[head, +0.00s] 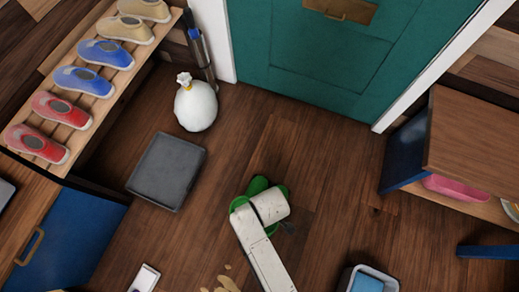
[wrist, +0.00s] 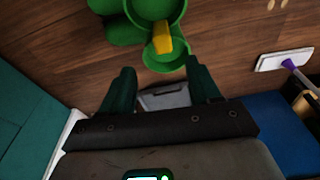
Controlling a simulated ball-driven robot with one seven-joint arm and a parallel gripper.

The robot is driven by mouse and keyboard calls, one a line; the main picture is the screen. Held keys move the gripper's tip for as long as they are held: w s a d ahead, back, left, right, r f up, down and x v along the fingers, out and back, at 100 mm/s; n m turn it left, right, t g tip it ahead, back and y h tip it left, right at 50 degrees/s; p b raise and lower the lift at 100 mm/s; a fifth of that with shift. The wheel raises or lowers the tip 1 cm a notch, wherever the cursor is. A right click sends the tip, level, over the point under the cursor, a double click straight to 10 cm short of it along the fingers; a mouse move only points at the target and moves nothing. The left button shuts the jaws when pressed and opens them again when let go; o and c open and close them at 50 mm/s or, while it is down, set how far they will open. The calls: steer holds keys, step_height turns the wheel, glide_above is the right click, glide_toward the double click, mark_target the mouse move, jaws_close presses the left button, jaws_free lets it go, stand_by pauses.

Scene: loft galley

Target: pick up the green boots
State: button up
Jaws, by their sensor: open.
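The green boots (wrist: 121,30) stand on the wood floor at the top of the wrist view, beyond my fingertips. Their rounded green shapes and an open top show, with a yellow piece (wrist: 162,38) against them. My gripper (wrist: 161,72) is open, its two dark green fingers wide apart with nothing between them, and the boots lie ahead of the tips, apart from them. In the head view a little green (head: 258,185) shows beside my white arm, which covers most of that spot; I cannot tell how much of it is boot. My gripper is hidden there.
A grey tray (head: 167,172) and a white tied bag (head: 195,106) are on the floor to the left. A rack of shoes (head: 105,92) stands far left, a teal door (head: 340,60) behind, a wooden bench (head: 475,135) right. A bin (head: 391,281) is near the front.

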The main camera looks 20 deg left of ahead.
steer(key=f+b, duration=0.1)
steer(key=f, duration=0.1)
steer(key=a+f+b, duration=0.1)
steer(key=f, duration=0.2)
steer(key=shift+s+a+f, duration=0.1)
steer(key=shift+s, duration=0.05)
steer(key=shift+a+f+b, duration=0.2)
steer(key=shift+f+b, duration=0.75)
steer(key=shift+f, duration=0.6)
steer(key=shift+a+f+b, duration=0.15)
steer(key=shift+f+b, duration=0.75)
steer(key=shift+f, duration=0.6)
steer(key=shift+c, duration=0.3)
jaws_close()
